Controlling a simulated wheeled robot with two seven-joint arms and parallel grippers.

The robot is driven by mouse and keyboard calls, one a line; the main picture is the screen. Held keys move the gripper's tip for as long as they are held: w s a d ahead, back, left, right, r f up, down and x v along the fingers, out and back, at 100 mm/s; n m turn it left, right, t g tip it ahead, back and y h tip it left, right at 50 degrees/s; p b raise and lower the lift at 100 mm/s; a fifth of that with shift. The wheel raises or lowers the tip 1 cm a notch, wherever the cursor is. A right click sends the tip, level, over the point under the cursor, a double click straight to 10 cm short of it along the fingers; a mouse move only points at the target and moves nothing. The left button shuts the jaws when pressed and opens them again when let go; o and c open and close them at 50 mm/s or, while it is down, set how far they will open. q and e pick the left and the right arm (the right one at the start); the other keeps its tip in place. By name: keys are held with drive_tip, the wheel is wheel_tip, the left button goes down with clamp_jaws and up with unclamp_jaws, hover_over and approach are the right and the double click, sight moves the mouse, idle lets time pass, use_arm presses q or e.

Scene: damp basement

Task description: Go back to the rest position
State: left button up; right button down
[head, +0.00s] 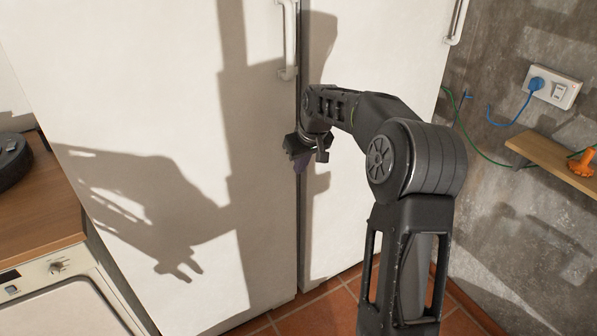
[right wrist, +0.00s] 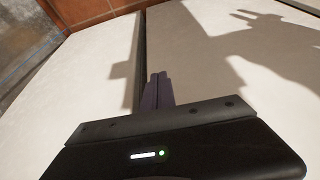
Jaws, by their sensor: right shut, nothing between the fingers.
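My right arm reaches forward in the head view, and my right gripper (head: 301,163) hangs in front of the seam between two white doors. In the right wrist view the fingers of the gripper (right wrist: 157,88) are together and hold nothing. They point along the dark seam; whether they touch a door I cannot tell. My left gripper is not in view.
The left white door (head: 150,70) and the right white door (head: 380,50) fill the space ahead, each with a handle. A wooden counter (head: 40,215) and a white appliance (head: 65,300) stand at left. A concrete wall, a socket (head: 552,88) and a wooden shelf (head: 555,160) are at right.

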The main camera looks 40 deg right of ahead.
idle(0.6)
drive_tip(key=a+f+m+t+y, duration=0.1)
drive_tip(key=a+f+t+y, duration=0.1)
drive_tip(key=a+f, duration=1.75)
drive_tip(key=s+a+f+g+y, duration=0.1)
drive_tip(key=s+a+f+g, duration=0.1)
drive_tip(key=s+a+f, duration=0.3)
drive_tip(key=s+a+f+g+y, duration=0.1)
drive_tip(key=s+a+f, duration=0.3)
drive_tip(key=s+a, duration=0.5)
drive_tip(key=s+a+f+n+g+y, duration=0.1)
drive_tip(key=s+a+f, duration=0.4)
drive_tip(key=s, duration=1)
drive_tip(key=a+g, duration=0.1)
drive_tip(key=a, duration=0.1)
drive_tip(key=shift+s+a+f+g, duration=0.15)
drive_tip(key=shift+a+f+g, duration=0.15)
drive_tip(key=shift+a+g, duration=0.1)
